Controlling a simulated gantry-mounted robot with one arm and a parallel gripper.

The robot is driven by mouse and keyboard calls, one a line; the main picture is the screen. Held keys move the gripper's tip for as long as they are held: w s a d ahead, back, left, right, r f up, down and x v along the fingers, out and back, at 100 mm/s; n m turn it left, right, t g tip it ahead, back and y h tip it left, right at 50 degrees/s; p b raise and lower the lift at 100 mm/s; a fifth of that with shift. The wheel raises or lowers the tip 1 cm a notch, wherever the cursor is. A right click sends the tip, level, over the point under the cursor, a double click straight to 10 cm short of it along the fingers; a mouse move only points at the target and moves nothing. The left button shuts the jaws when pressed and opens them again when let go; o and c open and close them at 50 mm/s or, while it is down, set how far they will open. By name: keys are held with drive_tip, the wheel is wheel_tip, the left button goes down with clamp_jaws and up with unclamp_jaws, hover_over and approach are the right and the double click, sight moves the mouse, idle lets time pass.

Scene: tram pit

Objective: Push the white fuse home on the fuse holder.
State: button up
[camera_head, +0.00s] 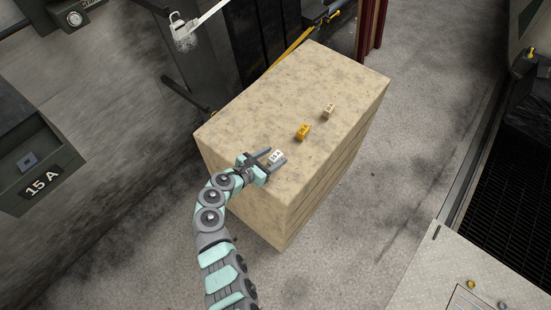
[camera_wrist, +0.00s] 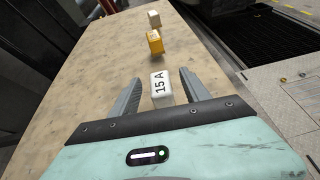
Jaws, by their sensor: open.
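The white fuse (camera_head: 276,156), marked 15 A, stands on the near end of a beige block's top. In the wrist view the white fuse (camera_wrist: 160,88) shows between my two fingers. My gripper (camera_head: 277,158) is open, with one finger on each side of the fuse and small gaps showing on both sides. A dark box (camera_head: 30,185) labelled 15 A at the left edge, with a small blue-grey square on it, may be the fuse holder; it is partly cut off by the frame.
An orange fuse (camera_head: 303,132) and a tan fuse (camera_head: 329,110) stand farther along the beige block (camera_head: 335,75). A white padlock-like tag (camera_head: 183,34) hangs at the top left.

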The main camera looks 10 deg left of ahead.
sight(281, 153)
drive_tip(key=shift+b+x, duration=0.35)
drive_tip(key=shift+x, duration=2.05)
drive_tip(key=shift+a+f, duration=0.1)
drive_tip(key=shift+f, duration=0.05)
drive_tip(key=shift+c, duration=0.3)
clamp_jaws()
